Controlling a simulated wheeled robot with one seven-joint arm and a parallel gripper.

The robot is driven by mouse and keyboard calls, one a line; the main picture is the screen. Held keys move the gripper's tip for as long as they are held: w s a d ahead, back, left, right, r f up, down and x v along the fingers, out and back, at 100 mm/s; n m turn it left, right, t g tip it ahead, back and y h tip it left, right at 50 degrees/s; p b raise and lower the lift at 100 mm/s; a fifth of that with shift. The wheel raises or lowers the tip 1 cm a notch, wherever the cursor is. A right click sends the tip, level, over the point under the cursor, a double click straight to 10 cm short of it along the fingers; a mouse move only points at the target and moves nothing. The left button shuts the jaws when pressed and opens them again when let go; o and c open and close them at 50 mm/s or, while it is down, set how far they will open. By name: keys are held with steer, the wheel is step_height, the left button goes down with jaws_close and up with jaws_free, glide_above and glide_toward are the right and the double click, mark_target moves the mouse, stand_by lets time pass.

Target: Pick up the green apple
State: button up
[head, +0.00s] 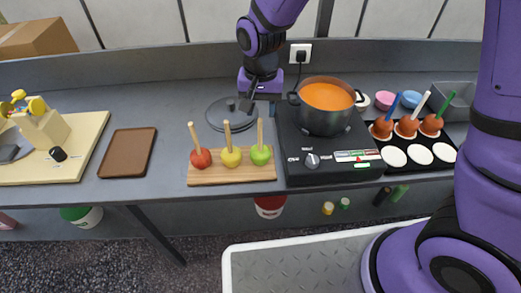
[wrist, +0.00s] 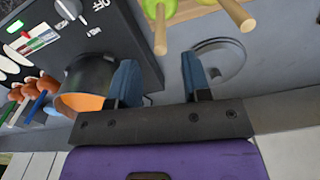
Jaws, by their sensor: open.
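The green apple (head: 260,155) stands upright with a wooden stick in its top, at the right end of a wooden board (head: 230,179) in the head view. A yellow apple (head: 231,157) and a red apple (head: 201,159), each on a stick, stand left of it. My gripper (head: 247,103) is open and empty, behind the apples and above the counter near the pot lid. In the wrist view the open fingers (wrist: 160,82) point toward the sticks, and the green apple (wrist: 156,8) is cut by the top edge, with its stick near the fingers.
A pot (head: 326,118) of orange liquid sits on a black hob (head: 305,170) right of the apples. A lid (head: 222,120) lies behind the board. Coated apples (head: 406,127) stand at the right. A brown tray (head: 127,153) lies left; the counter between it and the board is clear.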

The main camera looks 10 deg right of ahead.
glide_above(260, 149)
steer(key=shift+w+d+f, duration=0.1)
steer(key=shift+w+f, duration=0.1)
steer(key=shift+f, duration=1.55)
steer(key=shift+w+f, duration=0.15)
steer(key=shift+f, duration=1.55)
jaws_close()
